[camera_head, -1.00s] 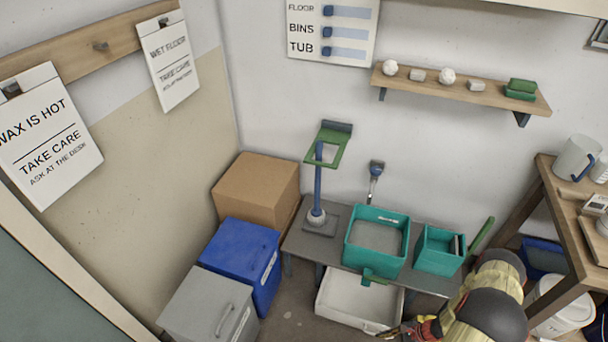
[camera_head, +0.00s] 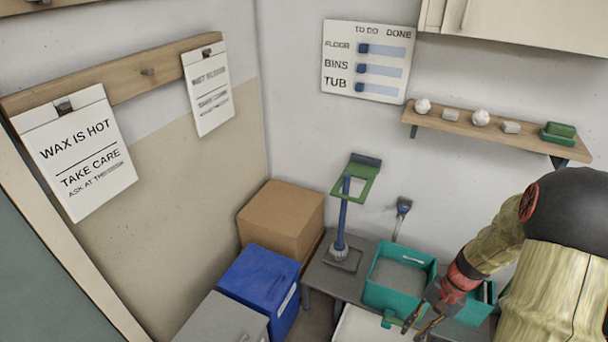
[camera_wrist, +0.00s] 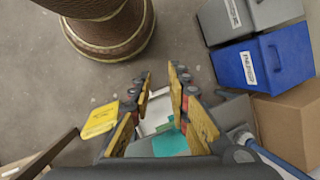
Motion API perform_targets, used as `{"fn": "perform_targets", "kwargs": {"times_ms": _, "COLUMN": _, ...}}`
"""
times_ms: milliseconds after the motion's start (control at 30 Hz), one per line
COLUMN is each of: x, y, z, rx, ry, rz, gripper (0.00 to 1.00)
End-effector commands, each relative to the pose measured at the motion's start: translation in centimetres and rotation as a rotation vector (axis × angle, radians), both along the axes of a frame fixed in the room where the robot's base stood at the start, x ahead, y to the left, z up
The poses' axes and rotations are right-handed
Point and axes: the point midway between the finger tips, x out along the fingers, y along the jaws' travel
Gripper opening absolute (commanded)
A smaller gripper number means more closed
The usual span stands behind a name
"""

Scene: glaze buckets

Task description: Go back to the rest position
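My gripper (camera_head: 424,326) is at the lower right of the head view, in front of the teal tub (camera_head: 385,295) on the low grey bench (camera_head: 318,277). In the wrist view, its two yellow-padded fingers (camera_wrist: 160,72) stand apart with nothing held between them. Beyond them, part of a teal tub (camera_wrist: 170,143) and a white tray (camera_wrist: 157,112) show. My arm covers the right side of the head view and partly hides a second, smaller teal tub (camera_head: 472,308).
A blue bin (camera_head: 255,284), a grey bin (camera_head: 222,325) and a cardboard box (camera_head: 280,220) stand left of the bench. A wall shelf (camera_head: 490,130) holds small items. A yellow object (camera_wrist: 100,119) lies left of the fingers in the wrist view; open floor shows above it.

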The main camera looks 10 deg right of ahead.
Motion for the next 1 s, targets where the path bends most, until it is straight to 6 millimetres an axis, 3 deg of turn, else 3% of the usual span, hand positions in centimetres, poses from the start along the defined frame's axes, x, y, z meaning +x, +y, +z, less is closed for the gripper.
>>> {"fn": "perform_targets", "kwargs": {"times_ms": 33, "x": -0.2, "y": 0.7, "z": 2.2, "rx": -0.03, "ry": -0.021, "rz": 0.047, "gripper": 0.18}}
{"fn": "perform_targets", "kwargs": {"times_ms": 100, "x": -0.7, "y": 1.6, "z": 4.6, "rx": -0.066, "ry": -0.042, "rz": 0.108, "gripper": 0.18}}
{"fn": "perform_targets", "kwargs": {"times_ms": 300, "x": -2.5, "y": 4.2, "z": 10.9, "rx": -0.173, "ry": -0.114, "rz": 0.272, "gripper": 0.18}}
{"fn": "perform_targets", "kwargs": {"times_ms": 700, "x": -6.3, "y": 9.1, "z": 21.0, "rx": -0.392, "ry": -0.343, "rz": 0.551, "gripper": 0.18}}
{"fn": "perform_targets", "kwargs": {"times_ms": 1000, "x": -7.9, "y": 13.5, "z": 28.0, "rx": -0.503, "ry": -0.611, "rz": 0.675, "gripper": 0.18}}
